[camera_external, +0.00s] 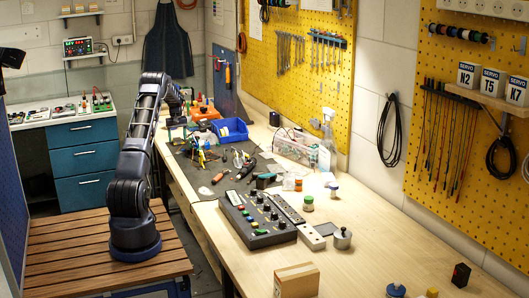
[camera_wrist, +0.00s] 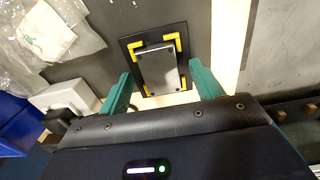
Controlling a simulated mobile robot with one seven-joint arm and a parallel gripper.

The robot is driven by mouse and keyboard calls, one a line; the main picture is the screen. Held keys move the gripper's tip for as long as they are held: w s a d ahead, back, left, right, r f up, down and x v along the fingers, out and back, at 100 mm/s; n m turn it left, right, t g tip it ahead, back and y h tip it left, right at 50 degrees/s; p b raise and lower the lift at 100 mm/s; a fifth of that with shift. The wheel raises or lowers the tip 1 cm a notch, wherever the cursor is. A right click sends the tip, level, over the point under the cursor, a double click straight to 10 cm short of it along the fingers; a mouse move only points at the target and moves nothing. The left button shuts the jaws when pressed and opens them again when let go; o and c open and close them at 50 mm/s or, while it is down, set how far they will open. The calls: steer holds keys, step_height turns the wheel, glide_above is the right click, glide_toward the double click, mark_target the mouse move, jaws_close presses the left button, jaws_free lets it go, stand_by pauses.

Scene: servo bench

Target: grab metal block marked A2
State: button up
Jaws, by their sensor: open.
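A grey metal block (camera_wrist: 158,72) lies in a black holder (camera_wrist: 134,52) with yellow corner pieces, at the upper middle of the wrist view. No A2 mark can be read on it. My gripper (camera_wrist: 161,72) is open, with one teal finger on each side of the block's near end in the picture. I cannot tell how high the fingers are above it. In the external view, my gripper (camera_external: 177,120) is at the far left end of the bench, and the holder cannot be made out there. Another small silvery block (camera_external: 312,237) lies by the control box, its marking unreadable.
Clear plastic bags (camera_wrist: 55,30) and a white box (camera_wrist: 62,93) lie left of the holder in the wrist view. A blue bin (camera_external: 230,131), tools and a control box (camera_external: 256,222) crowd the bench (camera_external: 365,265). Its front right part has bare wood.

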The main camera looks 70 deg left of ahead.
steer(key=shift+f, duration=0.2)
steer(key=c, duration=1.1)
steer(key=shift+c, duration=0.2)
